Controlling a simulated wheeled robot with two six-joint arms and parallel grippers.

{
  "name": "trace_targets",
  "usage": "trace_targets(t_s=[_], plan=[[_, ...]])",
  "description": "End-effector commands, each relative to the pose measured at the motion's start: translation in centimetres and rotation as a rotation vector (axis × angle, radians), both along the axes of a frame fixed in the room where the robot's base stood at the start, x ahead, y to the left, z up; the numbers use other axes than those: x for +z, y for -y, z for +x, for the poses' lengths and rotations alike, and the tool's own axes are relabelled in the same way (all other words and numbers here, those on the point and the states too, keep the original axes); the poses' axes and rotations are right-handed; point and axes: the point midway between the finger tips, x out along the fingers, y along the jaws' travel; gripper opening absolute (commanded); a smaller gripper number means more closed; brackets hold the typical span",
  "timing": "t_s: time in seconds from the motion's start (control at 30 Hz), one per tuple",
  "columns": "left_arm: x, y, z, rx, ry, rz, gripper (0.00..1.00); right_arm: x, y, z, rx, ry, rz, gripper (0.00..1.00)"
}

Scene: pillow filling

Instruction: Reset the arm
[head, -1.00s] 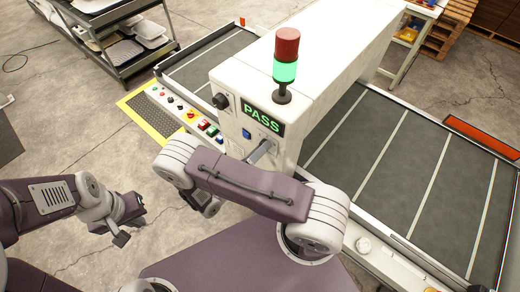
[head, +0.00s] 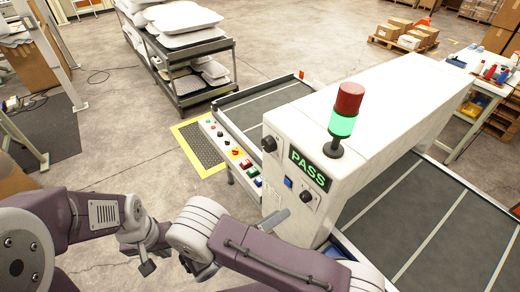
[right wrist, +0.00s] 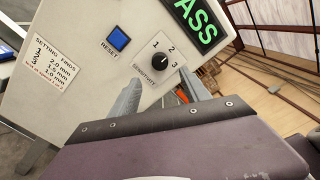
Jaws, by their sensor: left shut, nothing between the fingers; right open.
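The white inspection machine (head: 385,95) shows a green PASS display (head: 308,168) and a lit green lamp under a red one. Its front has a blue reset button (head: 288,182) and a black sensitivity knob (head: 306,196). The knob (right wrist: 160,62) is marked 1, 2, 3; I cannot tell its exact setting. My right gripper (right wrist: 162,88) is open and empty, its two fingers apart in front of the knob's panel. In the head view one grey finger (head: 275,220) shows below and left of the knob, apart from it. My left gripper (head: 150,264) is shut and empty at lower left, away from the machine.
A conveyor (head: 405,225) passes through the machine, with a button panel (head: 243,163) along its side. A yellow-edged mat (head: 202,150) lies on the floor. A tray rack (head: 190,80) stands behind, a table (head: 480,85) at right. Open floor lies at left.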

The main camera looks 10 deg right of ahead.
Motion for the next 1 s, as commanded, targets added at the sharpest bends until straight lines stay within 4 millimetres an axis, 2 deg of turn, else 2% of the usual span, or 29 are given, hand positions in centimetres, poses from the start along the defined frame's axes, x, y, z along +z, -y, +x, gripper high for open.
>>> trace_targets(t_s=[0.13, 0.23, 0.3, 0.37, 0.43, 0.5, 0.6, 0.7, 0.8, 0.87, 0.9, 1.0], plan=[[-0.1, 0.0, 0.0, 0.000, 0.000, 0.000, 0.00, -0.1, 0.4, -0.1, -0.021, 0.009, 0.021, 0.55], [-0.6, 0.0, 0.0, 0.000, 0.000, 0.000, 0.00, -0.5, 2.8, -1.5, -0.192, 0.091, 0.179, 0.55], [-1.3, 0.0, 0.0, 0.000, 0.000, 0.000, 0.00, -1.3, 5.1, -3.9, -0.437, 0.239, 0.383, 0.55], [-1.9, 0.0, 0.0, 0.000, 0.000, 0.000, 0.00, -2.3, 6.1, -6.3, -0.699, 0.426, 0.572, 0.55], [-2.5, 0.0, 0.0, 0.000, 0.000, 0.000, 0.00, -3.3, 5.8, -8.4, -1.017, 0.690, 0.761, 0.55], [-3.1, 0.0, 0.0, 0.000, 0.000, 0.000, 0.00, -3.8, 4.8, -9.2, -1.328, 0.984, 0.904, 0.55], [-3.7, 0.0, 0.0, 0.000, 0.000, 0.000, 0.00, -3.6, 3.5, -8.2, -1.714, 1.400, 1.022, 0.55], [-4.0, 0.0, 0.0, 0.000, 0.000, 0.000, 0.00, -2.7, 3.4, -6.4, -1.986, 1.729, 1.065, 0.55], [-4.2, 0.0, 0.0, 0.000, 0.000, 0.000, 0.00, -1.9, 3.7, -5.2, -2.133, 1.925, 1.072, 0.55], [-4.2, 0.0, 0.0, 0.000, 0.000, 0.000, 0.00, -1.6, 3.9, -4.9, -2.174, 1.979, 1.071, 0.55], [-4.1, 0.0, 0.0, 0.000, 0.000, 0.000, 0.00, -1.5, 3.9, -4.8, 2.180, -1.989, -1.070, 0.55], [-4.1, 0.0, 0.0, 0.000, 0.000, 0.000, 0.00, -1.5, 3.9, -4.8, 2.179, -1.988, -1.067, 0.55]])
